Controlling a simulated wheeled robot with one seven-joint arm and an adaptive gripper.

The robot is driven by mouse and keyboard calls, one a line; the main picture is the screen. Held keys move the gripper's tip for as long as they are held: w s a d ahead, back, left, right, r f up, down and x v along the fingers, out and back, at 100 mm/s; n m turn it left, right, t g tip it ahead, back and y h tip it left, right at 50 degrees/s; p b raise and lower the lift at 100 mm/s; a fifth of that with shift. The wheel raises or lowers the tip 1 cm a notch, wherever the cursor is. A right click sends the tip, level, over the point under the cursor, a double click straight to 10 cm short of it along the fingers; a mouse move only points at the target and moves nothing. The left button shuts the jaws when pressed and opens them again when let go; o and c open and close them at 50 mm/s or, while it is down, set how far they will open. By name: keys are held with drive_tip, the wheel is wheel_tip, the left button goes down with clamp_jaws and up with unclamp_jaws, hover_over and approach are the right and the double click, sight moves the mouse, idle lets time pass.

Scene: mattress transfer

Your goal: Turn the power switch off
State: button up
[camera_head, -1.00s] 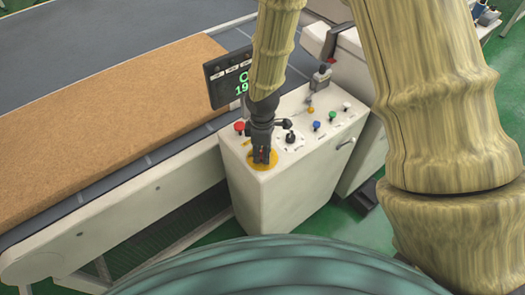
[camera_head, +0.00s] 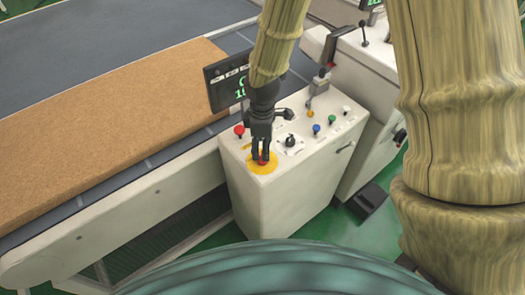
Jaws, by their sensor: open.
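The white control box (camera_head: 290,205) stands beside the conveyor. On its top are a black rotary switch (camera_head: 290,141), a red knob (camera_head: 239,130), and blue, green, white and orange knobs. I cannot tell from labels which one is the power switch. My gripper (camera_head: 261,157) points down over the yellow disc (camera_head: 263,169) at the box's near left corner. Its fingers are open around or just above a red button (camera_head: 263,160) on that disc, partly hidden by them. I cannot tell whether they touch it.
A brown mattress slab (camera_head: 120,100) lies on the grey conveyor (camera_head: 90,40) at left. A dark display (camera_head: 222,86) stands behind the box, partly hidden by my arm. A white machine with a lever (camera_head: 330,50) is behind right. Green floor (camera_head: 375,190) shows at right.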

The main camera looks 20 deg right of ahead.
wheel_tip(320, 180, up, 7)
drive_tip(key=shift+f, duration=0.15)
idle(0.7)
